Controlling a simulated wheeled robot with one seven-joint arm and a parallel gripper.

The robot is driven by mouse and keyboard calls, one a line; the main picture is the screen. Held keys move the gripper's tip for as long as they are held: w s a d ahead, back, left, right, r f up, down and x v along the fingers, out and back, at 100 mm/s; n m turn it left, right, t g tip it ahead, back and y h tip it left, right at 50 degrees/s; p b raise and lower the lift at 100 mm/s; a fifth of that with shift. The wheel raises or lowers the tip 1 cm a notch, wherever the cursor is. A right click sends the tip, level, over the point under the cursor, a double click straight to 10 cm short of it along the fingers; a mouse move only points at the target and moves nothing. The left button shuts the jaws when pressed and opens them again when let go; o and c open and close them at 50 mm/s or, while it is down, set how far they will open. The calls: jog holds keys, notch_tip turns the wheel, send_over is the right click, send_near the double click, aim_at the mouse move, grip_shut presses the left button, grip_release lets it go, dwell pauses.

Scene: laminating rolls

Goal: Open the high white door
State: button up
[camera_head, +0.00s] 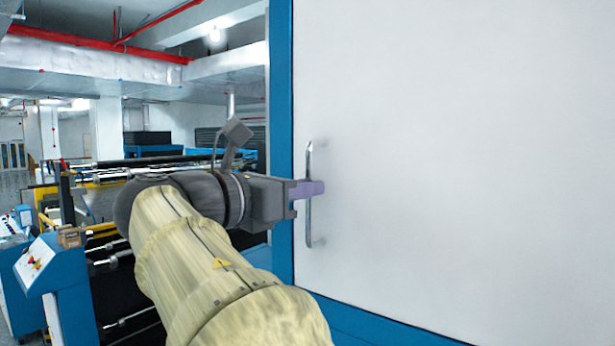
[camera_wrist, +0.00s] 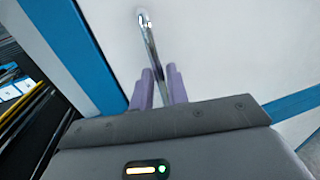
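The high white door (camera_head: 450,150) fills the right half of the head view and looks closed against its blue frame (camera_head: 281,130). A vertical metal bar handle (camera_head: 308,228) stands on the door's left side, near the frame. My gripper (camera_head: 308,189) is at the middle of the handle, with its purple fingers across it. In the wrist view, the handle (camera_wrist: 151,45) runs down between the two fingers (camera_wrist: 161,85), which sit close on either side of it. The fingers look shut on the bar; the contact itself is partly hidden.
A blue control console (camera_head: 45,280) and machinery with yellow rails and rollers (camera_head: 110,185) stand left of the door. Red pipes (camera_head: 95,43) run overhead. The door face right of the handle is bare.

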jog(key=shift+x, duration=0.95)
grip_shut()
jog(key=shift+a, duration=0.1)
